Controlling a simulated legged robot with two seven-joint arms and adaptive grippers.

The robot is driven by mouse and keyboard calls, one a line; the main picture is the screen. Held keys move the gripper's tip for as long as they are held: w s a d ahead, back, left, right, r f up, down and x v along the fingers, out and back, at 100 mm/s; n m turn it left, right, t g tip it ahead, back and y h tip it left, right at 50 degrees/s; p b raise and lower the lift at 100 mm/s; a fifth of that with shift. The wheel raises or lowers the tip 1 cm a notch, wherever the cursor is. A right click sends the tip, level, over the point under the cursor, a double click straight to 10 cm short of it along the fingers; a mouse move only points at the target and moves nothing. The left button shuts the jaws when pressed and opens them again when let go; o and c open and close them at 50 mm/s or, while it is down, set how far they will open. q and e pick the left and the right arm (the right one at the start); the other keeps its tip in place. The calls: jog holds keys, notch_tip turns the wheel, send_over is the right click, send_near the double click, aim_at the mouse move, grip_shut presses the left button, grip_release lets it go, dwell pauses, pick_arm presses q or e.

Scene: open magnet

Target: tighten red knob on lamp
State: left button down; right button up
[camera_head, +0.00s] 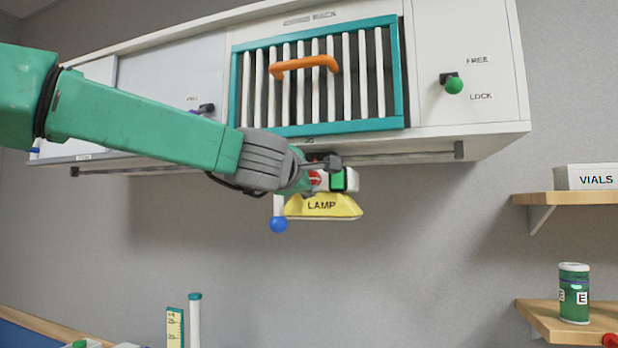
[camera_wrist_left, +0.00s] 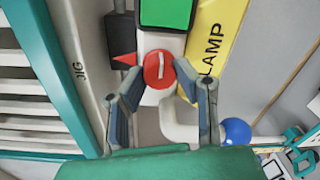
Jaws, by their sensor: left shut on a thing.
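The yellow lamp (camera_head: 335,207), marked LAMP, hangs below the white wall cabinet; part of it also shows in the left wrist view (camera_wrist_left: 222,35). The red knob (camera_wrist_left: 158,69) has a white line on its face and sits on the lamp's white block, beside a green square (camera_wrist_left: 166,12). In the head view the red knob (camera_head: 314,178) is partly hidden by my left gripper. My left gripper (camera_wrist_left: 156,78) reaches the knob with one finger on each side, shut on it. My right gripper is in neither view.
A blue ball (camera_head: 279,224) hangs at the lamp's left on a white stem. A teal-framed rack (camera_head: 397,80) with an orange handle (camera_head: 305,66) is just above. A green knob (camera_head: 453,85) is on the cabinet's right. Shelves (camera_head: 568,198) stand at the right.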

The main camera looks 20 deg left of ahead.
pick_arm(q)
jog(key=shift+f, duration=0.25)
jog(key=c, duration=1.4)
grip_release()
jog(key=shift+o, duration=0.7)
jog(key=shift+w+a, duration=0.15)
jog(key=shift+w, duration=0.05)
jog(key=shift+r, duration=0.1)
jog(key=s, duration=1.1)
jog(key=shift+s+a, duration=0.3)
jog(key=shift+s, duration=0.05)
jog(key=shift+r, duration=0.1)
